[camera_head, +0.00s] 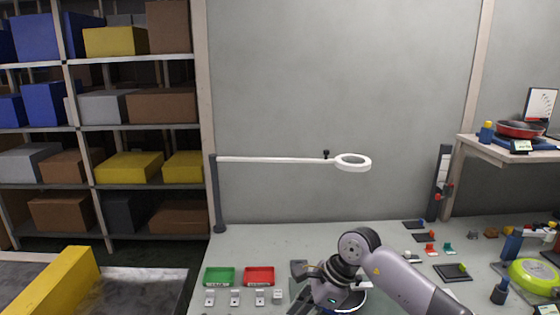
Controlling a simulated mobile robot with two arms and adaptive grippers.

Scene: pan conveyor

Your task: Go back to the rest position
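My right arm comes in from the lower right and bends over the workbench. Its gripper (301,285) is low at the bottom middle, above or beside a round pan-like thing (362,301) with a pale rim. The arm and gripper hide most of that round thing. The fingers are dark, small and partly cut off by the bottom edge, so I cannot tell whether they are open or hold anything. My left gripper is not in view.
A green tray (219,285) and a red tray (259,285) lie left of my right gripper. A ring lamp (353,169) hangs over the workbench. A green round pan (535,277) is at the right. A shelf rack (95,186) and a yellow beam (57,284) stand left.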

